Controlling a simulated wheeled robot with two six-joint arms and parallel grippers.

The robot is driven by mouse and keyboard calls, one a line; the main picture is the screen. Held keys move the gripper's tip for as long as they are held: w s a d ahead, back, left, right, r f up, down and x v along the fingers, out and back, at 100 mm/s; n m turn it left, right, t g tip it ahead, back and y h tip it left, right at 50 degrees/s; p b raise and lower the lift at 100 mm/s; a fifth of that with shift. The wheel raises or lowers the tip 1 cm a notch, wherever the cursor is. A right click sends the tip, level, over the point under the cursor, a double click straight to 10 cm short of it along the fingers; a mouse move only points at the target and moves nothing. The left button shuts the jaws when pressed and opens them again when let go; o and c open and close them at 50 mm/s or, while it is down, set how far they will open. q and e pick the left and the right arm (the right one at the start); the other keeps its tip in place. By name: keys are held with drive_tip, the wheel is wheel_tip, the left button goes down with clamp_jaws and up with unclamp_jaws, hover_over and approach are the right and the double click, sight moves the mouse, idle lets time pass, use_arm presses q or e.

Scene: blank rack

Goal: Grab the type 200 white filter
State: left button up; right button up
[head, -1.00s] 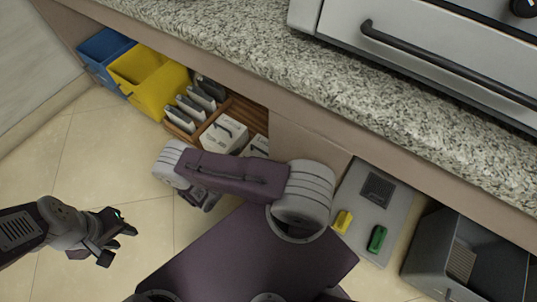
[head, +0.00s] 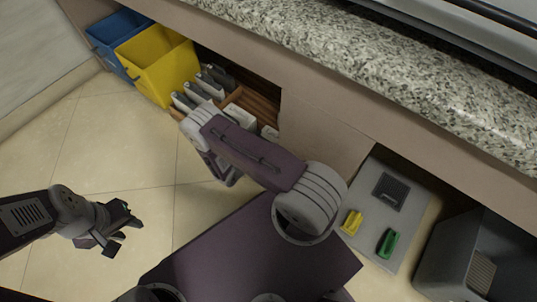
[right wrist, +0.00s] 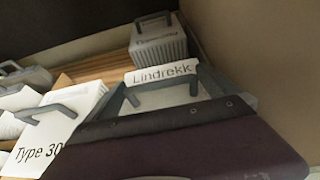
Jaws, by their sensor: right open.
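White filters with grey handles sit in a wooden rack under the counter in the head view, the nearest white one (head: 240,116) partly behind my right arm. In the right wrist view a white filter (right wrist: 60,122) reads "Type 30", its label cut off. A white piece reading "Lindrekk" (right wrist: 162,74) lies centrally, and a ribbed white one (right wrist: 158,48) stands behind with unreadable text. No label reading 200 is legible. My right gripper (right wrist: 160,95) is open near the "Lindrekk" piece; contact is unclear. My left gripper (head: 118,229) is open and empty above the floor.
A blue bin (head: 110,38) and a yellow bin (head: 158,68) stand left of the rack (head: 257,103). A grey board (head: 405,197) holds a yellow piece (head: 351,222) and a green piece (head: 388,243). A grey open box (head: 446,250) is at right. The counter (head: 390,80) overhangs.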

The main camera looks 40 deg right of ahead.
drive_tip(key=c, duration=1.8)
